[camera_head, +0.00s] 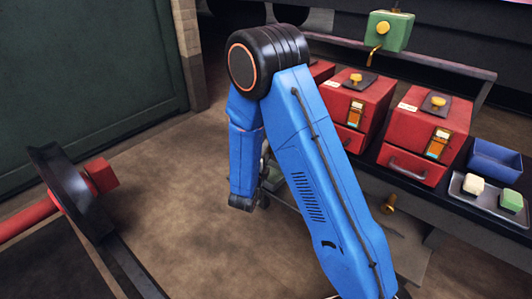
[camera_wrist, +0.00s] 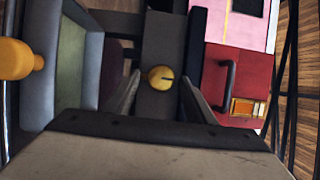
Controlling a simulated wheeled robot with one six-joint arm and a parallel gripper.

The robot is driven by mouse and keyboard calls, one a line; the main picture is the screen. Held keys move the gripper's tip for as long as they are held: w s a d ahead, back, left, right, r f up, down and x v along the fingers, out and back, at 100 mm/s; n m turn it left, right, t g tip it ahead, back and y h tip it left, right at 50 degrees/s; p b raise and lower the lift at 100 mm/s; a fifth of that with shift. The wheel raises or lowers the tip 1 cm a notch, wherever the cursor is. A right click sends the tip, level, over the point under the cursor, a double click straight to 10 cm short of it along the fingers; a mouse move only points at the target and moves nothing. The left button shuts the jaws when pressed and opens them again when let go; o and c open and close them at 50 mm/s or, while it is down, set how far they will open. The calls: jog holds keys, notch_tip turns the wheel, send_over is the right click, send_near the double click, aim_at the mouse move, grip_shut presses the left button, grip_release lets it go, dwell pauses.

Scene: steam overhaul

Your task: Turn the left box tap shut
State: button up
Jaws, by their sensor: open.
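In the wrist view, a round yellow knob (camera_wrist: 160,77) with a dark slot sits between the two fingers of my gripper (camera_wrist: 161,86). The fingers are apart, with a gap on each side of the knob. In the head view, my blue arm hides most of the gripper and the left red box (camera_head: 321,70). I cannot tell from the head view which tap this knob is. Yellow knobs show on top of the middle red box (camera_head: 372,98) and the right red box (camera_head: 452,121). A brass tap (camera_head: 388,204) shows below the shelf.
In the wrist view, a red drawer front (camera_wrist: 243,60) with a dark handle is close on the right, and a grey-blue bin (camera_wrist: 90,70) is on the left. In the head view, a green box (camera_head: 390,32) stands behind. A blue bin (camera_head: 495,161) and a tray (camera_head: 488,206) are at right.

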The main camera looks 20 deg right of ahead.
jog(key=v, duration=1.7)
jog(key=shift+s, duration=0.2)
jog(key=w+r+n+g+y, duration=0.3)
jog(key=w+r+n+y, duration=0.25)
jog(key=y, duration=0.25)
jog(key=s+r+n+g+y, duration=0.2)
jog(key=s+r+n+y, duration=0.2)
jog(key=s+r+n, duration=0.3)
jog(key=s+d+r+n+g, duration=0.1)
jog(key=s+d+n, duration=0.3)
jog(key=s, duration=0.4)
jog(key=s+d+r+n+g+h, duration=0.1)
jog(key=s+d+r+n+g, duration=0.1)
jog(key=s+d, duration=0.5)
jog(key=s+d+r+n+g+h, duration=0.1)
jog(key=s+d+n, duration=0.4)
jog(key=s, duration=0.5)
notch_tip(320, 180, up, 2)
jog(key=shift+s+d+r+n+g, duration=0.25)
jog(key=shift+n+g, duration=0.2)
jog(key=shift+g, duration=0.25)
